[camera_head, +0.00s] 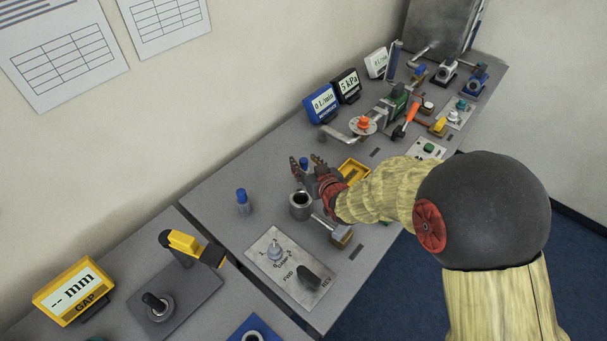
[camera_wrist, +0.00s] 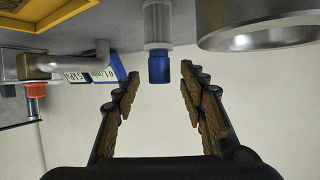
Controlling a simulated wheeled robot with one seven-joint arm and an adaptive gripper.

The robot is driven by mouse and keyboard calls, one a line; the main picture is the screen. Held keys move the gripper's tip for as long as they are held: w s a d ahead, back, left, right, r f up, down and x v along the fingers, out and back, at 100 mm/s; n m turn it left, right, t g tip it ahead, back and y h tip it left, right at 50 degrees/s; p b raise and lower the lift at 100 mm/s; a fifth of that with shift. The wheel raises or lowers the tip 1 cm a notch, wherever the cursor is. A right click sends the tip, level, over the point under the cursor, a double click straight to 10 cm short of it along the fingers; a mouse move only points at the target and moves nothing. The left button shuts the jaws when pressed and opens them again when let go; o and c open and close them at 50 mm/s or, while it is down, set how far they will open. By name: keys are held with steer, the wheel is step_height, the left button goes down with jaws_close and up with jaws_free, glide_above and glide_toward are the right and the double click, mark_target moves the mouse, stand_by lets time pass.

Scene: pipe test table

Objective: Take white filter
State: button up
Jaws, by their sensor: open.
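A filter with a pale, see-through body and a blue cap (camera_wrist: 159,66) stands on the table in the wrist view, which is upside down. Its cap lies between my gripper's fingertips (camera_wrist: 160,75) in the picture, with gaps on both sides. In the head view, my gripper (camera_head: 307,168) is open, pointing toward the wall, and this filter's blue cap (camera_head: 303,162) shows by its fingers. Its body is mostly hidden there. A second blue-capped filter (camera_head: 243,206) with a greyish body stands farther left, apart from my gripper. I cannot tell clearly which body is whiter.
A metal cup (camera_head: 300,208) stands close on the left of my gripper, and a yellow tray (camera_head: 351,164) on the right. A clamp panel (camera_head: 310,283) lies in front. Meters, pipes and valves crowd the table farther right. The table around the left filter is clear.

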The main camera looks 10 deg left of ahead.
steer(key=shift+x, duration=0.9)
jaws_close()
